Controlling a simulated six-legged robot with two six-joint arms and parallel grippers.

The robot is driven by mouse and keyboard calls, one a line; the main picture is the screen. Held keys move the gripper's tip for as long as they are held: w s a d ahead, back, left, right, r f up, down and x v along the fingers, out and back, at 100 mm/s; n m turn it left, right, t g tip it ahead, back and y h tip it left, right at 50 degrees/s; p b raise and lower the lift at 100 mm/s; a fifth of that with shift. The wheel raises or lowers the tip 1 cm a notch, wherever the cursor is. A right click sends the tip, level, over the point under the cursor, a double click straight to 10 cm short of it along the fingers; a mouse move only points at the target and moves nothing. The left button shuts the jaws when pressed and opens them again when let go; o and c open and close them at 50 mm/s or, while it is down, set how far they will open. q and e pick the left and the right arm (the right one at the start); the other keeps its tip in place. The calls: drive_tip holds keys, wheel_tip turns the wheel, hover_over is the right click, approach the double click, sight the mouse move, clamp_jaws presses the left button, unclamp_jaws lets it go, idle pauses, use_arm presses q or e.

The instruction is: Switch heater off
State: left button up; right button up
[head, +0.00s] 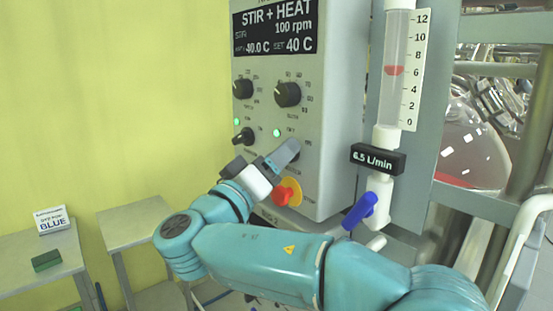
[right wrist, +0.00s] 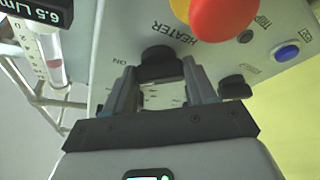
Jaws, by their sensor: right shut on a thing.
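The grey control box (head: 335,120) has a display (head: 275,30) reading "STIR + HEAT", 100 rpm, 40.0 C, SET 40 C. My right gripper (head: 287,155) is at the lower right knob on its front. In the right wrist view the black heater knob (right wrist: 158,62), beside the label "HEATER", sits between the fingers of my right gripper (right wrist: 160,75), which is shut on it. In the head view the fingers mostly hide this knob. A green light (head: 277,133) is lit just above it. My left gripper is not in view.
A red emergency button (head: 284,195) on a yellow base sits just below my right gripper. Other black knobs (head: 288,94) are above. A flow meter (head: 395,75) with a blue valve handle (head: 359,211) is at the right, near my arm. A small table (head: 135,225) stands left.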

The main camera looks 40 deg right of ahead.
drive_tip(key=n+y, duration=0.1)
drive_tip(key=n, duration=0.2)
drive_tip(key=shift+s+r+t, duration=0.1)
drive_tip(key=shift+r+t, duration=0.1)
drive_tip(key=shift+t, duration=0.2)
drive_tip(key=shift+r+n+y+p, duration=0.1)
drive_tip(key=shift+n+y+p, duration=0.6)
drive_tip(key=shift+n, duration=0.75)
drive_tip(key=shift+n+y+p, duration=0.45)
drive_tip(key=shift+n+p, duration=0.55)
drive_tip(key=shift+n, duration=0.4)
drive_tip(key=shift+r+n+y+p, duration=0.1)
drive_tip(key=shift+n+y+p, duration=0.6)
drive_tip(key=shift+n, duration=0.75)
drive_tip(key=shift+f, duration=0.1)
drive_tip(key=o, duration=1)
drive_tip(key=shift+o, duration=0.2)
